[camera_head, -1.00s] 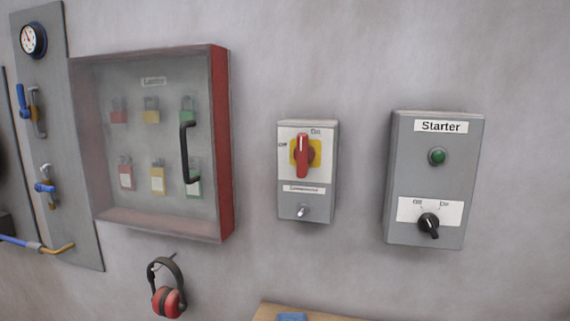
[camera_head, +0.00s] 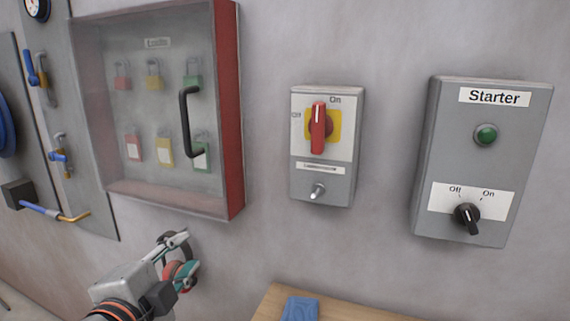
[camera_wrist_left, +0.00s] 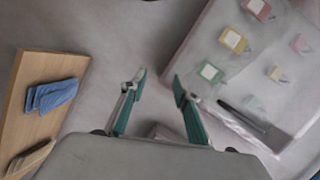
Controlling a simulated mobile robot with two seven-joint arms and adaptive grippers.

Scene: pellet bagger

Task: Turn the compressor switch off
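The compressor switch is a grey wall box (camera_head: 324,180) with a red rotary handle (camera_head: 318,128) on a yellow plate. The handle stands about upright, with "On" above right of it and "Off" to its left. The small label below is too blurred to read. A small silver toggle or knob (camera_head: 318,190) sits under the label. My left gripper (camera_head: 182,250) is low and left of the switch, apart from it. In the left wrist view its two green-padded fingers (camera_wrist_left: 158,82) are spread with nothing between them. My right gripper is not in view.
A glass-fronted lock cabinet (camera_head: 232,120) with a black handle (camera_head: 186,122) hangs left of the switch. A Starter box (camera_head: 455,160) hangs to the right. A wooden surface with a blue cloth (camera_head: 300,309) is below.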

